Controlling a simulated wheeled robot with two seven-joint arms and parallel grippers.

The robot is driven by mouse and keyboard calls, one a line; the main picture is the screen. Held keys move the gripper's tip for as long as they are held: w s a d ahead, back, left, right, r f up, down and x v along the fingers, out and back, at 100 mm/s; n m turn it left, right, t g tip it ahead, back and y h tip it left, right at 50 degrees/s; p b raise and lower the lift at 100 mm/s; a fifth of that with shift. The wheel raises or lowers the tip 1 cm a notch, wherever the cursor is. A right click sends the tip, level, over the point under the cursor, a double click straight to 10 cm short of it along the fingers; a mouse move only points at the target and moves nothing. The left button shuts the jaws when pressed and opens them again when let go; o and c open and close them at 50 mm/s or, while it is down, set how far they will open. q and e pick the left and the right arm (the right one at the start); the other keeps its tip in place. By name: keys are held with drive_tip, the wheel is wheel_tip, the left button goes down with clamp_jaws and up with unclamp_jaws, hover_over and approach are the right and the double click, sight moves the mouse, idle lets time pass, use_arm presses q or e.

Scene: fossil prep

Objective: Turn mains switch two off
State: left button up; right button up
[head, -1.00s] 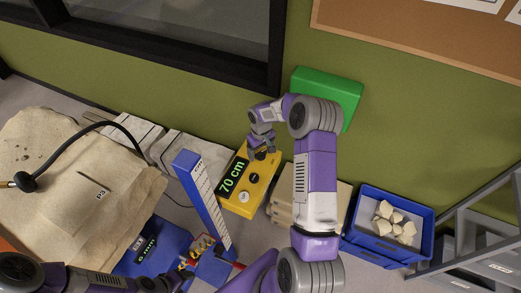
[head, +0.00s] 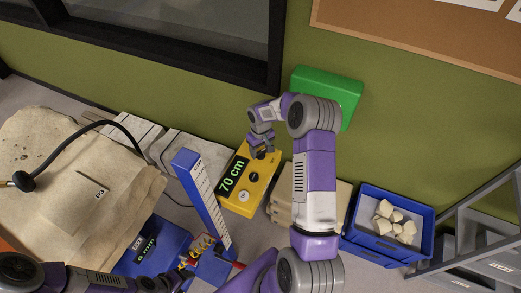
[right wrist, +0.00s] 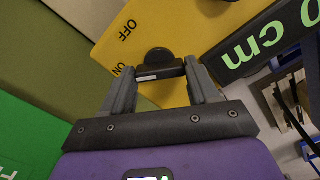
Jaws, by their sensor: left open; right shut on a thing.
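The yellow control box (head: 238,199) stands by the wall with a green "70 cm" display (head: 231,174). In the right wrist view its yellow face (right wrist: 160,25) carries the words OFF and ON beside a black rotary switch (right wrist: 158,56) with a white mark on its bar. My right gripper (right wrist: 161,72) is shut on the bar of this switch; in the head view the right gripper (head: 262,152) is at the upper end of the box. No switch number is readable. My left gripper (head: 172,281) is open, low at the left, away from the box.
A blue measuring post (head: 203,200) stands left of the box. A sand-coloured block marked P3 (head: 70,205) lies at the left under a black hose. A blue crate (head: 428,235) of pale stones is at the right. A green box (head: 328,92) is on the wall.

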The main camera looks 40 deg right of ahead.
sight(261, 151)
drive_tip(key=m+b, duration=0.2)
drive_tip(key=shift+f+m, duration=0.1)
drive_tip(key=shift+m, duration=0.3)
drive_tip(key=m+b, duration=0.1)
drive_tip(key=m, duration=0.1)
drive_tip(key=shift+m, duration=0.3)
drive_tip(key=m+b, duration=0.1)
drive_tip(key=m, duration=0.1)
drive_tip(key=shift+m, duration=0.3)
drive_tip(key=shift+m+b, duration=0.3)
drive_tip(key=shift+m, duration=1.4)
drive_tip(key=o, duration=1.1)
drive_tip(key=shift+c, duration=0.2)
drive_tip(key=shift+r, duration=3.9)
